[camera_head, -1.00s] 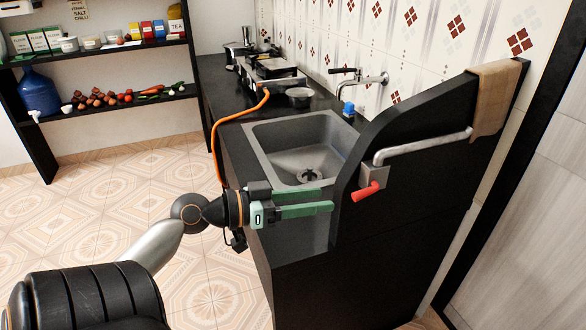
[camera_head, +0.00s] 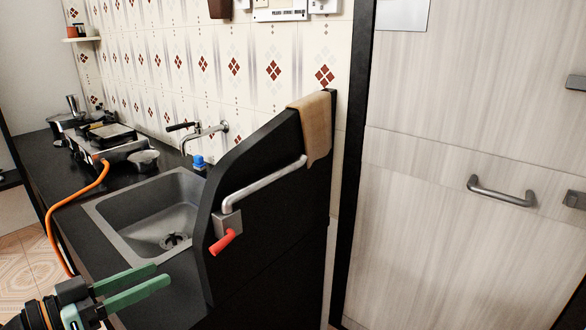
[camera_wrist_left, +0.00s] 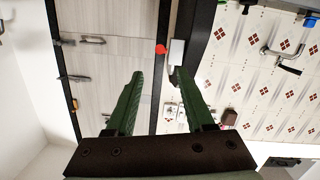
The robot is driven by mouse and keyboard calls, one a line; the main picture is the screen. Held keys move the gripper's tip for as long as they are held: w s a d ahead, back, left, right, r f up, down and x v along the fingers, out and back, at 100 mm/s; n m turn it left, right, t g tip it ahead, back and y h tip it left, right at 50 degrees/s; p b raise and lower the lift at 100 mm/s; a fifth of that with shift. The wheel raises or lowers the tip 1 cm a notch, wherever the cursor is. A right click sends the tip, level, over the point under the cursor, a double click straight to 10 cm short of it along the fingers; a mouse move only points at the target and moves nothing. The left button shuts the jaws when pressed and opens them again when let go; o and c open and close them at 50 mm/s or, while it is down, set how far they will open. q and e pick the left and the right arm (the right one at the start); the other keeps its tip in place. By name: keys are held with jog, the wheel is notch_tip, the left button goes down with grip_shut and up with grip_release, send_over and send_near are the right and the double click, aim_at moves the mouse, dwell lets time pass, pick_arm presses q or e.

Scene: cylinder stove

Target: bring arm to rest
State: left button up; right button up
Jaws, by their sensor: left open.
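My left gripper (camera_head: 161,274) is at the lower left of the head view, in front of the sink (camera_head: 140,208). Its two green fingers are parallel, apart and empty, pointing right. It also shows in the left wrist view (camera_wrist_left: 158,72), with nothing between the fingers. A red lever (camera_head: 223,242) on a grey pipe fitting is on the black side panel (camera_head: 268,205), up and to the right of the fingertips and apart from them. The red lever also shows in the left wrist view (camera_wrist_left: 161,49). My right arm and gripper are not in view.
The black counter (camera_head: 85,243) carries a stove (camera_head: 108,145) with an orange hose (camera_head: 67,205). A tap (camera_head: 210,130) is on the tiled wall. A brown cloth (camera_head: 316,125) hangs over the panel. Pale cabinet doors with a metal handle (camera_head: 500,196) stand at the right.

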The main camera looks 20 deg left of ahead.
pick_arm(q)
notch_tip(320, 180, down, 21)
jog(key=s+d+n+g+y+p, duration=0.1)
jog(key=d+n+g+y+p, duration=0.1)
jog(key=n+g+y+p, duration=0.25)
jog(key=s+d+f+m, duration=0.1)
jog(key=s+d+f, duration=0.1)
jog(key=d, duration=0.3)
jog(key=s+d+f+m+g+p, duration=0.1)
jog(key=s+d+f, duration=0.1)
jog(key=d+f, duration=0.2)
jog(key=s+d+f+m, duration=0.1)
jog(key=s+d+f, duration=0.1)
jog(key=d+f, duration=0.2)
jog(key=d, duration=0.3)
jog(key=shift+s+p, duration=0.35)
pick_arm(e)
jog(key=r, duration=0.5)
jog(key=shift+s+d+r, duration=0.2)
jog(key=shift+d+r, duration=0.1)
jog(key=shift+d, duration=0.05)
pick_arm(q)
jog(key=shift+a+m, duration=0.1)
jog(key=shift+m, duration=0.15)
